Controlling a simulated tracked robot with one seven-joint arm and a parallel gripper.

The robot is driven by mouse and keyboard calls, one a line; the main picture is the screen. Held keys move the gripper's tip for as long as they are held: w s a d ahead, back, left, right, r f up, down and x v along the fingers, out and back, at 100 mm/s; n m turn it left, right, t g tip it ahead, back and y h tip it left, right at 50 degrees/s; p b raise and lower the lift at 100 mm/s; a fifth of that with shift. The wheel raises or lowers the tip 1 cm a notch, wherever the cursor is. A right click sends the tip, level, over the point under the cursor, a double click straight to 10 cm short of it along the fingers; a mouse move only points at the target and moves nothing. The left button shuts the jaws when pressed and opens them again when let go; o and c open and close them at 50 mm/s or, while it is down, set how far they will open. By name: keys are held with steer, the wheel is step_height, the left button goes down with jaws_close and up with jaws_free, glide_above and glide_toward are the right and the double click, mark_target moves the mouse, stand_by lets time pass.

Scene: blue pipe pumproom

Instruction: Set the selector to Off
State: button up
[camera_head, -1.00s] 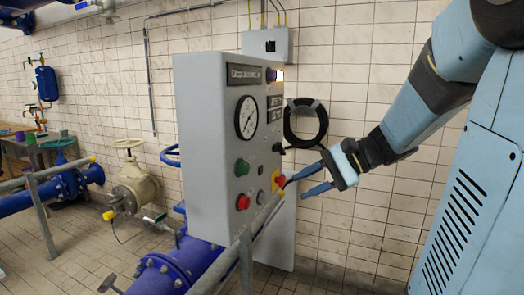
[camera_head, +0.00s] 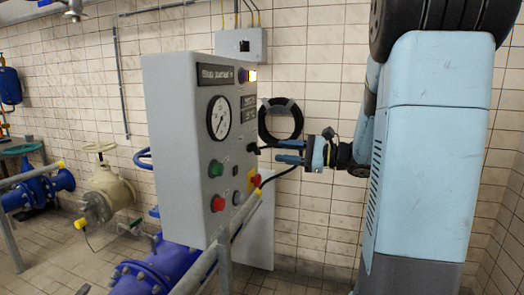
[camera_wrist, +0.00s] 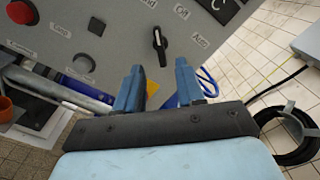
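The selector (camera_wrist: 160,46) is a black knob with a white mark on the grey control panel. In the wrist view, labels reading Off (camera_wrist: 182,12) and apparently Auto (camera_wrist: 200,40) lie up and right of it. A partly cut label (camera_wrist: 150,3) lies above. The knob's marked end points up, toward the cut label rather than Off. My gripper (camera_wrist: 158,82) is open, its blue fingers apart and empty, with the knob beyond and between their tips, not visibly touched. In the head view my gripper (camera_head: 288,152) is right of the panel, level with the selector (camera_head: 254,149).
The grey cabinet (camera_head: 170,150) carries a gauge (camera_head: 219,118), a green button (camera_head: 215,169), a red button (camera_head: 218,204) and a red-yellow switch (camera_head: 255,181). A yellow-tipped rail (camera_head: 205,262) runs before it. A coiled black hose (camera_head: 281,120) hangs behind.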

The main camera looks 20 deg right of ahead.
mark_target(259, 149)
steer(key=x, duration=0.7)
steer(key=shift+w+a, duration=0.15)
steer(key=shift+a, duration=0.05)
steer(key=shift+c, duration=0.3)
jaws_close()
